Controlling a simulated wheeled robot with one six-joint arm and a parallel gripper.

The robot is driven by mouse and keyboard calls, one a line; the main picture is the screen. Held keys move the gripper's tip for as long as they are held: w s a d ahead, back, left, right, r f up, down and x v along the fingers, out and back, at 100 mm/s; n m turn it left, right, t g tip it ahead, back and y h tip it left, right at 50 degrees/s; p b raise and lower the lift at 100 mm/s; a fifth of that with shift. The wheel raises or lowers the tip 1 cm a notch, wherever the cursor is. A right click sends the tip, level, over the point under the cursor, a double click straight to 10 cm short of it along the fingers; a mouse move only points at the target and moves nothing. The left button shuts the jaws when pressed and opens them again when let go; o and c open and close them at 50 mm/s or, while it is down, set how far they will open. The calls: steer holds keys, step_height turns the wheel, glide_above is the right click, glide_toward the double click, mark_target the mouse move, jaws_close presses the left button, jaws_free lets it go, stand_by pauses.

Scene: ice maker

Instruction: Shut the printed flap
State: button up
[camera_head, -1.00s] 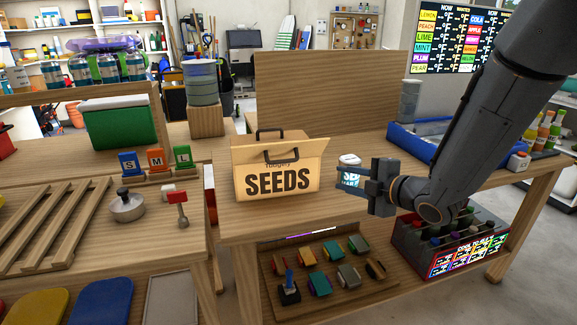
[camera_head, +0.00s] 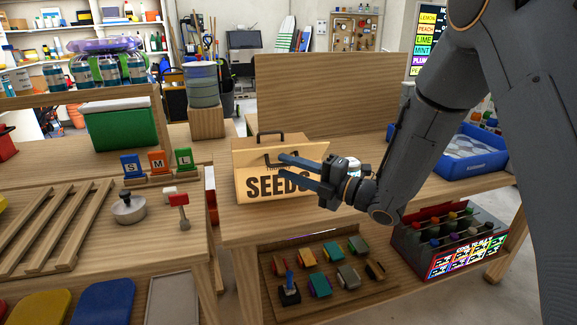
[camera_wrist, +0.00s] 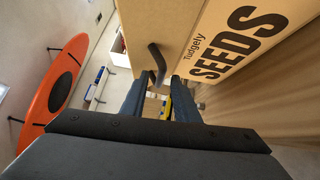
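The tan carton (camera_head: 243,185) stands on the wooden table, with "SEEDS" printed in black on the panel facing me. A black handle (camera_head: 269,137) rises at its top rear, and a second dark handle (camera_head: 281,155) shows at the top of the printed side. My gripper (camera_head: 282,166) is open and reaches leftward in front of the printed side, hiding part of the lettering. In the wrist view the printed panel (camera_wrist: 215,50) is on the right, and a black handle (camera_wrist: 157,62) appears just beyond and between my spread fingers (camera_wrist: 158,95). I cannot tell whether they touch it.
A wooden back panel (camera_head: 330,90) stands behind the carton. A blue tray (camera_head: 470,165) lies right, and a red-and-black crate (camera_head: 440,245) sits below right. A lower shelf holds several coloured blocks (camera_head: 307,256).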

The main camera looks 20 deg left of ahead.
steer(key=shift+w+a, duration=0.1)
steer(key=shift+a, duration=0.15)
jaws_close()
stand_by(1.4)
